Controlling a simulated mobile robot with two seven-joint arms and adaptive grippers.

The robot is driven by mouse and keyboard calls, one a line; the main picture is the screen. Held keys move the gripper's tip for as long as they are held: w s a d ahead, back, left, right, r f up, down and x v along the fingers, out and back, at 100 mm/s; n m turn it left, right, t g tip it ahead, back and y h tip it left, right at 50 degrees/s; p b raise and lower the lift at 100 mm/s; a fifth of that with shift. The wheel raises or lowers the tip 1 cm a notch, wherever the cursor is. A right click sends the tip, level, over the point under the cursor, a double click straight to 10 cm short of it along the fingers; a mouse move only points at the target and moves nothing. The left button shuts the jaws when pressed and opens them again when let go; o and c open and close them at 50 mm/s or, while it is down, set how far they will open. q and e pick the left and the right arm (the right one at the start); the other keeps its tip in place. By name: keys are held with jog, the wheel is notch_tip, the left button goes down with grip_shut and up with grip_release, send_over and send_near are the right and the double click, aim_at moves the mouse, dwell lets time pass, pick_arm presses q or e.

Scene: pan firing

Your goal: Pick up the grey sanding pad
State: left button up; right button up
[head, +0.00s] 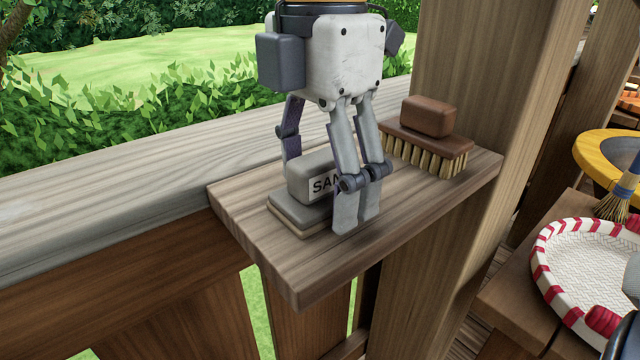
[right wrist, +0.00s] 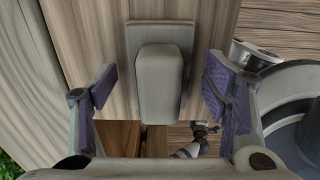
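The grey sanding pad (head: 300,211) lies on a small wooden shelf (head: 310,274). It has a flat base and a raised block grip with a label that reads "SAN", the rest hidden behind a finger. My right gripper (head: 322,188) points down over it, open, with fingers on either side of the block. In the right wrist view the pad (right wrist: 160,84) sits between the two spread fingers, with a gap on each side. My left gripper is not seen in the head view.
A brown brush (head: 428,145) with pale bristles stands behind the pad on the shelf, against a thick wooden post (head: 490,70). A railing (head: 120,180) runs left. A white basket with a red-striped rim (head: 545,262) is at right.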

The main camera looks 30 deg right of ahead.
aim_at(322, 156)
jog(key=c, duration=0.9)
notch_tip(322, 156, up, 4)
jog(key=shift+f+p, duration=0.25)
jog(key=shift+p, duration=0.05)
jog(key=s+a+r, duration=0.2)
jog(key=s+r, duration=0.2)
jog(key=s, duration=0.2)
jog(key=s+a+r+p, duration=0.1)
jog(key=s+a+r, duration=0.1)
jog(key=s+r, duration=0.3)
jog(key=shift+s+a+r, duration=0.3)
jog(key=shift+s, duration=0.85)
jog(key=o, duration=0.6)
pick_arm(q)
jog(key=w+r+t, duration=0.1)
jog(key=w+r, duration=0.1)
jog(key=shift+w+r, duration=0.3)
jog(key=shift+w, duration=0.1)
pick_arm(e)
jog(key=c, duration=0.7)
